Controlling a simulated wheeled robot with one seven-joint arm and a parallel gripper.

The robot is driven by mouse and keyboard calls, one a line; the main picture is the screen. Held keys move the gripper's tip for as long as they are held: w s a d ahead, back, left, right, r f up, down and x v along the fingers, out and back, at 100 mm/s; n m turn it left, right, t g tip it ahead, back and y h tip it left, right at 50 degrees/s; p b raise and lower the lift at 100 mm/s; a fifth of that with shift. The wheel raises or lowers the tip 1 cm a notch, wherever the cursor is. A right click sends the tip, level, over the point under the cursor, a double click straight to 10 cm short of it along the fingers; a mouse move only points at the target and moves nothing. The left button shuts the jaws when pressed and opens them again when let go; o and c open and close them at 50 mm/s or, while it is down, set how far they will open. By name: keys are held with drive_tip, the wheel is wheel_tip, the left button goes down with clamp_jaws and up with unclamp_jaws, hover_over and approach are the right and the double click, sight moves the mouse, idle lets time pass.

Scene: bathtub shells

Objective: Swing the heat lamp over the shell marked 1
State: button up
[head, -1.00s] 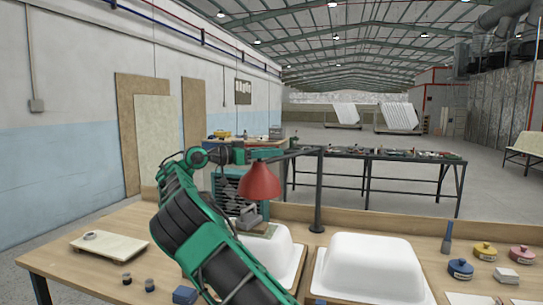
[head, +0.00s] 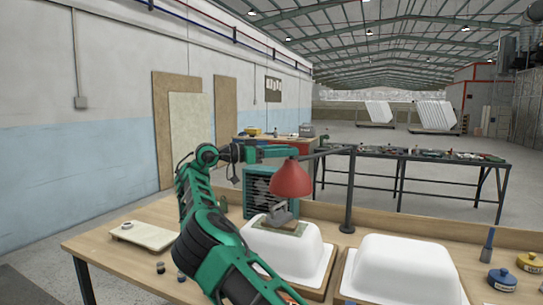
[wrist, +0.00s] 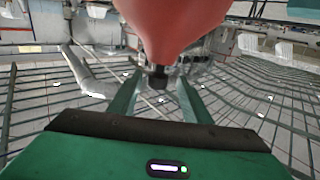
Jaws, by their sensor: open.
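The heat lamp has a red bell-shaped shade (head: 290,180) on a dark arm from an upright post (head: 349,190). No number is readable on either shell. My gripper (head: 303,151) is at the top of the shade, partly hidden by it. In the wrist view the open fingers of my gripper (wrist: 160,100) stand either side of the dark knob (wrist: 158,78) at the shade's narrow end. I cannot tell whether they touch it.
A grey block (head: 280,213) sits on a greenish patch on the left shell. A pale board (head: 142,235) and small dark jars (head: 160,268) lie at the left.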

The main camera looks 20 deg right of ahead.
drive_tip(key=shift+w+a, duration=0.15)
drive_tip(key=shift+a, duration=1.05)
drive_tip(key=shift+w+a, duration=0.1)
drive_tip(key=shift+a, duration=1.05)
